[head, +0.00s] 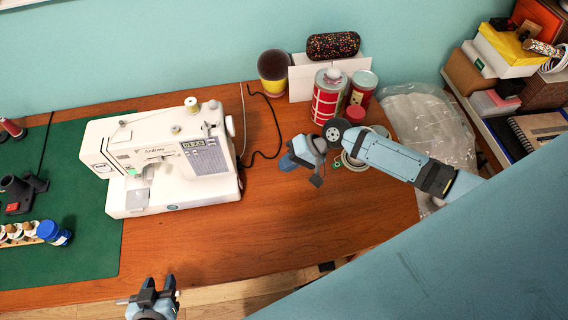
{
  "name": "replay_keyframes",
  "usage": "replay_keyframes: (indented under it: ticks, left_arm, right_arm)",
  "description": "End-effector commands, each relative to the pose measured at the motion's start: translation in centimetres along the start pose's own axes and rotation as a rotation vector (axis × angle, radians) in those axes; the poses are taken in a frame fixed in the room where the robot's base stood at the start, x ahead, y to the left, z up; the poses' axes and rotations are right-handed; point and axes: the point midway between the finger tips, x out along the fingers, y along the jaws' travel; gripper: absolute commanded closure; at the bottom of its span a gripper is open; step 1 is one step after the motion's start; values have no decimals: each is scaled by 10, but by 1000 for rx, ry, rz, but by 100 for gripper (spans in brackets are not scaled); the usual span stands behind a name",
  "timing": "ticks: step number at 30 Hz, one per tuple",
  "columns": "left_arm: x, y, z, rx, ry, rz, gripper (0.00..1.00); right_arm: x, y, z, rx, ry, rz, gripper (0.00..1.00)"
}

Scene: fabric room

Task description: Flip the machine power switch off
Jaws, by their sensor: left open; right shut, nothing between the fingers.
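The white sewing machine (165,158) stands at the left of the wooden table, partly on a green mat. Its display and buttons face me. I cannot make out the power switch; the machine's right side, with the handwheel (230,125), shows only at a steep angle. My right gripper (304,164) is over the table to the right of the machine, apart from it, shut with nothing held. My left gripper (158,290) is at the bottom edge of the view, in front of the table, open and empty.
A black cable (278,125) runs behind the machine's right side. Red tins (327,98) and a yellow-and-black pot (273,72) stand at the back. A blue jar (53,233) and thread spools are at the left. The table (280,215) right of the machine is clear in front.

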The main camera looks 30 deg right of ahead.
Motion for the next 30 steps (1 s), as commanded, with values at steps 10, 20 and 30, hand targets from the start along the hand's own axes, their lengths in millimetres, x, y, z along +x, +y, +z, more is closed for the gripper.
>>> replay_keyframes:
  ticks: [10,20,30]
  left_arm:
    - [17,0,24,-1,-1,1,57]
    - [15,0,21,-1,3,0,57]
    - [14,0,18,-1,5,0,57]
  right_arm:
    - [8,7,-6,-2,1,117,100]
    - [9,6,-6,0,0,116,100]
    - [60,10,-6,0,0,114,100]
